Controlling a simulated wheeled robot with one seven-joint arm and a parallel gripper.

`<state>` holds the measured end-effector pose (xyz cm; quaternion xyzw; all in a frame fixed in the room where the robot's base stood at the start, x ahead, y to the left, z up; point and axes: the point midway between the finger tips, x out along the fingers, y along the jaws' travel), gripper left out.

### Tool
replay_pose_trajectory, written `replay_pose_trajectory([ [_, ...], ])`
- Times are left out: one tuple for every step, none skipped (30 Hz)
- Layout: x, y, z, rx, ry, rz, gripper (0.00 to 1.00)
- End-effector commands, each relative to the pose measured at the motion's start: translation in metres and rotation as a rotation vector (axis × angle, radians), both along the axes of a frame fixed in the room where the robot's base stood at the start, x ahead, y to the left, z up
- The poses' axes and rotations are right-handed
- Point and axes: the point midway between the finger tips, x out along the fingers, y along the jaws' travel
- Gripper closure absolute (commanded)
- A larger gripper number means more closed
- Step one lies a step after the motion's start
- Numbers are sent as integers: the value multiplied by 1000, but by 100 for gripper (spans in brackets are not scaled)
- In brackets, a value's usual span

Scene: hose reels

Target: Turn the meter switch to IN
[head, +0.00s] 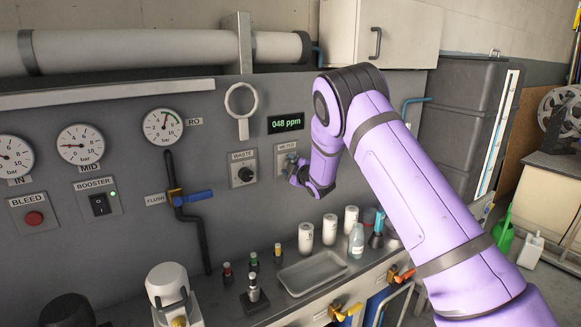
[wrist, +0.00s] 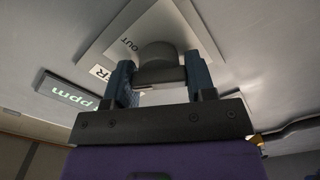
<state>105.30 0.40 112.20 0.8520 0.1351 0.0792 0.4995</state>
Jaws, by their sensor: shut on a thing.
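The meter switch is a dark grey knob (wrist: 158,58) on a light square plate (wrist: 205,40), seen close up in the wrist view. The word OUT shows on the plate beside the knob; no IN marking can be read. My gripper (wrist: 158,80) has one finger on each side of the knob and is shut on it. In the head view my gripper (head: 296,170) is at the METER plate (head: 281,156) on the grey panel, and my arm and fingers hide most of the knob. The knob's pointing direction is not clear.
A blue-handled FLUSH valve (head: 192,196) is further left. Bottles (head: 330,229) and a tray (head: 312,272) stand on the bench below my gripper.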

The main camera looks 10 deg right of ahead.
Motion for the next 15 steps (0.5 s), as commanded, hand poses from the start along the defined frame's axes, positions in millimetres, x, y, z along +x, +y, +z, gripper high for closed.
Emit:
replay_pose_trajectory([
  [0,1,-1,-42,-12,1,73],
  [0,1,-1,-69,-21,1,73],
  [0,1,-1,-104,-32,1,73],
  [0,1,-2,-129,-40,1,73],
  [0,1,-2,-155,-48,1,73],
  [0,1,-2,-187,-59,1,73],
  [0,1,-2,-211,-67,1,73],
  [0,1,-2,-233,-74,0,73],
  [0,1,-2,-263,-85,0,73],
  [-1,1,-2,-284,-91,1,73],
  [-1,1,-2,-303,-97,1,73],
  [-1,1,-2,-328,-106,0,73],
  [-1,1,-2,-347,-112,0,73],
  [0,1,-2,-364,-117,0,73],
  [-1,1,-2,-385,-124,0,73],
])
